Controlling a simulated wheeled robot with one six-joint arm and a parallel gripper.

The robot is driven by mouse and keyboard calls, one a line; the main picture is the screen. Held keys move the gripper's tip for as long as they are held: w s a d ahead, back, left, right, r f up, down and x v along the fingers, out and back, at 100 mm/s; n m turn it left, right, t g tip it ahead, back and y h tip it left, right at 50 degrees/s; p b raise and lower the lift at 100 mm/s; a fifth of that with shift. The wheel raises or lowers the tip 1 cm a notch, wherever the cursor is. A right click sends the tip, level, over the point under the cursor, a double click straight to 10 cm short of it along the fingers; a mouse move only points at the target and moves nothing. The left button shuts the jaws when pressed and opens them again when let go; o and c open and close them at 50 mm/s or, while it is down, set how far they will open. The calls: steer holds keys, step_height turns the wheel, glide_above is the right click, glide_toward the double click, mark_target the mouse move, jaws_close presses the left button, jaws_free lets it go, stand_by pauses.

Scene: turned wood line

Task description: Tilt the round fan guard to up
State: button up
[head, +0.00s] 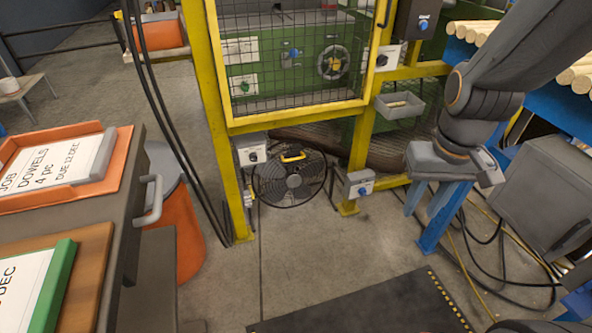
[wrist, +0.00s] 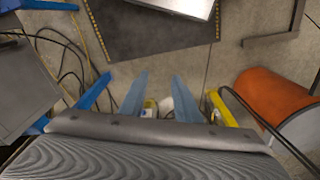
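The round fan guard (head: 290,178) is a dark wire disc with a yellow handle (head: 293,157) at its top. In the head view it stands low at the floor, below the yellow-framed mesh panel and between two yellow posts. Its face is toward me; its exact tilt is hard to tell. My gripper (head: 422,211) is to the right of the fan and apart from it, pointing down. In the wrist view my gripper (wrist: 160,77) has its two bluish fingers spread with nothing held between them. I cannot make out the fan in the wrist view.
Grey control boxes (head: 251,152) and (head: 359,184) flank the fan on the posts. An orange bin (head: 187,235) and a dark cart (head: 140,215) stand at left. Cables lie at right beside a grey cabinet (head: 545,192). The floor before the fan is clear up to a black mat (head: 365,305).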

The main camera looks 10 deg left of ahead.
steer(key=w+a+f+n+t+b, duration=0.25)
steer(key=w+f+b, duration=0.3)
steer(key=w, duration=0.35)
steer(key=w+a+f+n+t+b, duration=0.2)
steer(key=w+f+n+b, duration=0.15)
steer(key=w+f, duration=0.45)
steer(key=n+t+y+b, duration=0.4)
steer(key=n+t+b, duration=0.45)
steer(key=b, duration=1.45)
glide_toward(297, 159)
steer(key=s+d+r+n+g, duration=0.1)
steer(key=s+d+r, duration=0.15)
steer(key=d, duration=0.25)
steer(key=s+d+r+n, duration=0.1)
steer(key=d+r, duration=0.2)
steer(key=d, duration=0.2)
steer(key=shift+w+a+f+n+t+y+b, duration=0.6)
steer(key=shift+w+a+f+n+b, duration=0.35)
steer(key=shift+w+a+f+b, duration=0.9)
steer(key=shift+w+a+f+n+t+y+b, duration=0.55)
steer(key=shift+w+a+f+n+b, duration=0.5)
steer(key=shift+w+a+b, duration=1.5)
steer(key=shift+w+a+f+n+t+y+b, duration=0.45)
steer(key=shift+w+a+f+n+y+b, duration=0.35)
steer(key=shift+w+a+f+b, duration=1.05)
steer(key=shift+w+a+r+b, duration=0.1)
steer(key=shift+w+r+b, duration=0.25)
steer(key=shift+b, duration=0.2)
jaws_close()
